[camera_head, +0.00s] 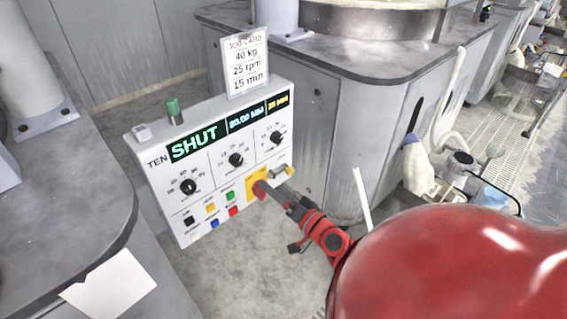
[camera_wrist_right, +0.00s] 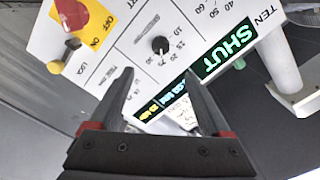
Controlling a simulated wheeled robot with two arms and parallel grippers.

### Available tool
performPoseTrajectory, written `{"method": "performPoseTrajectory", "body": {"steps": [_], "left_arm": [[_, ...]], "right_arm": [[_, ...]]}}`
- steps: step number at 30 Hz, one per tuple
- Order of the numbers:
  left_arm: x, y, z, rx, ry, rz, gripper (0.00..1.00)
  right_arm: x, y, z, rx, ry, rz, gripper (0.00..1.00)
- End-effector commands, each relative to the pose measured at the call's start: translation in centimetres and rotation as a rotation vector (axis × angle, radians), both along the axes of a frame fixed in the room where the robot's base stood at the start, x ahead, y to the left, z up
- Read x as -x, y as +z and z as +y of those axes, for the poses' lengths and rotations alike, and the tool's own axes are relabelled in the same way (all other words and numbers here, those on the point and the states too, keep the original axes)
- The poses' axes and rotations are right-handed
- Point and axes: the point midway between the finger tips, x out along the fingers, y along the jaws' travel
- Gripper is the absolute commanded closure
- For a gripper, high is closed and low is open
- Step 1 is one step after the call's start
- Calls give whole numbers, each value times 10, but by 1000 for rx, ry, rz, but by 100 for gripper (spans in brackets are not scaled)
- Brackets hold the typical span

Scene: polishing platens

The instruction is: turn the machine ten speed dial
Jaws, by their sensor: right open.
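The machine ten panel (camera_head: 150,170) is a white tilted box marked TEN, with a lit green SHUT display (camera_head: 194,143). It carries three black dials in a row. The middle one, the speed dial (camera_head: 236,160), also shows in the right wrist view (camera_wrist_right: 160,45), just beyond and between my fingertips. My right gripper (camera_head: 278,191) is in front of the panel's lower right, beside the red stop knob (camera_head: 259,187). In the right wrist view its two fingers (camera_wrist_right: 158,76) are apart, with nothing between them. The exact gap to the panel cannot be told. My left gripper is out of view.
A job card (camera_head: 246,64) on top reads 40 kg, 25 rpm, 15 min. Other dials (camera_head: 188,187) and (camera_head: 276,138) flank the middle one. Coloured buttons (camera_head: 210,208) sit below. A green knob (camera_head: 173,108) stands on top. Grey machine bodies (camera_head: 330,110) stand behind.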

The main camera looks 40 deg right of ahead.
Motion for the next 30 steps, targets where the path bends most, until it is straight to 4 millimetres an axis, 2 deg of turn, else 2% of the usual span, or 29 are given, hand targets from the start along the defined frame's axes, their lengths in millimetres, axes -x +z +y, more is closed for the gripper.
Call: {"method": "performPoseTrajectory", "body": {"steps": [3, 9, 27, 30], "left_arm": [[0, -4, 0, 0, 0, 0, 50], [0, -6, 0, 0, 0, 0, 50], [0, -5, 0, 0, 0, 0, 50], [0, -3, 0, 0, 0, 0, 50]], "right_arm": [[19, -1, -2, 0, -4, 0, 19], [34, 0, -1, 1, 0, -1, 19], [35, 1, -1, 1, 0, 0, 19], [32, 1, -7, -5, -28, -3, 19]]}}
